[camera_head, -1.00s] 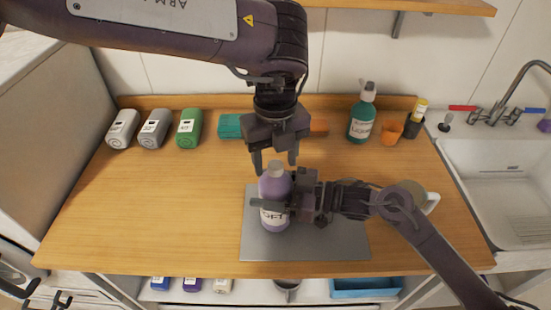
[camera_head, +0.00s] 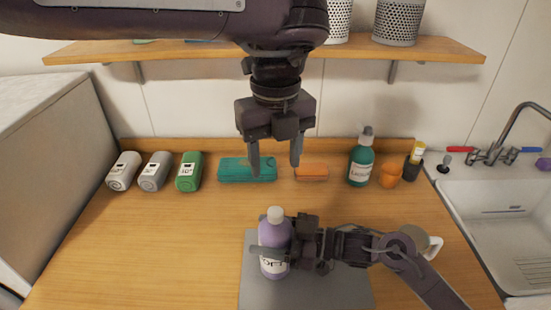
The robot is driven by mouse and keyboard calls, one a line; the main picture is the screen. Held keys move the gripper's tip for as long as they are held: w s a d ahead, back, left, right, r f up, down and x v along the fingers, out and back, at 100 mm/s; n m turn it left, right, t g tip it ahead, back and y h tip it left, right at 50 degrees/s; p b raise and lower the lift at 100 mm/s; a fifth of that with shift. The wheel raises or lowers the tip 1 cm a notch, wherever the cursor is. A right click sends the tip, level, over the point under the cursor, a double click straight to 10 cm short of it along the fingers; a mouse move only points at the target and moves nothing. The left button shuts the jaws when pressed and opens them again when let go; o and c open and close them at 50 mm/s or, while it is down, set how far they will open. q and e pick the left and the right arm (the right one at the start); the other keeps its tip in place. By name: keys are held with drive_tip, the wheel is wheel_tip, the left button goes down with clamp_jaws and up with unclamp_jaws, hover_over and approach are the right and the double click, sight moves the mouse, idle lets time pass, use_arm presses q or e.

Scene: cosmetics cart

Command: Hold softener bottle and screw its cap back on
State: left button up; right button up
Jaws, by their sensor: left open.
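The purple softener bottle (camera_head: 272,268) stands upright on the grey mat (camera_head: 340,292), its label partly covered. A pale cap (camera_head: 275,214) sits on its neck; how tightly it is screwed cannot be told. My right gripper (camera_head: 272,249) comes from the right and is shut around the bottle's body, one finger across the front. My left gripper (camera_head: 275,166) points down with its fingers apart and empty. It appears above the cap, clear of it.
Along the back stand several bottles, including a green one (camera_head: 189,172), a teal box (camera_head: 247,170), an orange block (camera_head: 311,171), a teal pump bottle (camera_head: 361,160) and an orange cup (camera_head: 389,175). A mug (camera_head: 420,240) is behind my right arm.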

drive_tip(key=o, duration=0.5)
drive_tip(key=s+d+b, duration=0.1)
drive_tip(key=d+b, duration=0.1)
drive_tip(key=d, duration=0.5)
drive_tip(key=shift+s+d, duration=0.25)
drive_tip(key=shift+d, duration=0.1)
